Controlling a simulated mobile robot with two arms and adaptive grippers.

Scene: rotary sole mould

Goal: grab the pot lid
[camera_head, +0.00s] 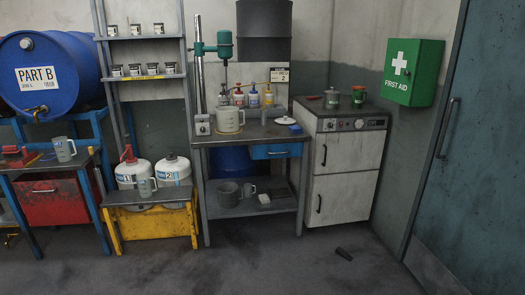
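A small white, flat, round item (285,120) with a dark top lies on the right part of the metal workbench (247,137); it could be a lid, but it is too small to tell. A grey-green pot (332,98) and a green can with a reddish band (358,97) stand on the white two-door cabinet (345,160). Whether the pot carries a lid is unclear. Neither of my grippers is in view.
Left are a yellow stand (150,222) with two canisters and a blue drum (50,75).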

